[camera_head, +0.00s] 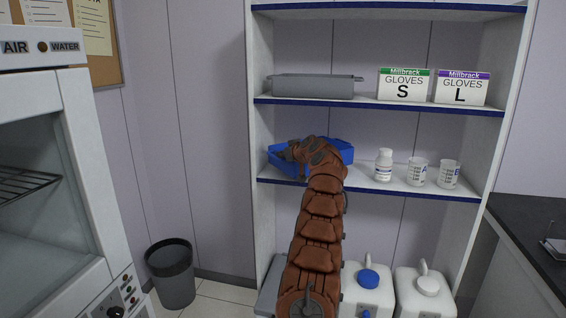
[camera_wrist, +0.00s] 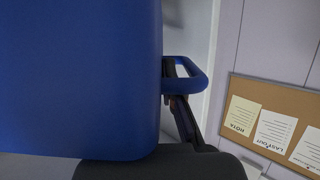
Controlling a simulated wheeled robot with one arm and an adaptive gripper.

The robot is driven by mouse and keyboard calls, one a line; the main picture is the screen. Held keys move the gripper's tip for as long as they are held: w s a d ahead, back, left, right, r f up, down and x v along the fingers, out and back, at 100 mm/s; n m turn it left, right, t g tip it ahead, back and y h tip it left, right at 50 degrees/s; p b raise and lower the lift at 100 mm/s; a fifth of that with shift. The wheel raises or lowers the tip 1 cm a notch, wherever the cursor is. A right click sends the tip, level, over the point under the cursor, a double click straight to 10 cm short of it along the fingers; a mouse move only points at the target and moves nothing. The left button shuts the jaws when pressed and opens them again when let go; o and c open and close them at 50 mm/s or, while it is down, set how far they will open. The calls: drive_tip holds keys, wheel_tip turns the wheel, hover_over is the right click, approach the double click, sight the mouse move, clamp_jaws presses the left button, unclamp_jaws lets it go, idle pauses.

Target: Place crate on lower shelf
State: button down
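The blue crate (camera_head: 341,149) is at the left part of the lower shelf (camera_head: 400,190), the one with the bottle and beakers. I cannot tell whether it rests on the board or hangs just above it. My gripper (camera_head: 287,153) is at the crate's left side, and my arm hides much of the crate's front. In the wrist view the crate's wall (camera_wrist: 80,80) fills the left, with its handle loop (camera_wrist: 196,80) beside it. A dark finger of my gripper (camera_wrist: 170,72) passes inside the loop and appears shut on the crate; the other finger is hidden.
A white bottle (camera_head: 383,165) and two beakers (camera_head: 417,171) stand right of the crate. The shelf above holds a grey tray (camera_head: 312,86) and two glove boxes (camera_head: 404,84). White jugs (camera_head: 367,290) stand below. An oven (camera_head: 50,170) and bin (camera_head: 172,275) are left.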

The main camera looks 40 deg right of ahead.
sight(283, 171)
drive_tip(key=shift+f, duration=1.6)
drive_tip(key=shift+f+b, duration=0.2)
drive_tip(key=shift+b, duration=0.2)
drive_tip(key=c, duration=1.3)
unclamp_jaws()
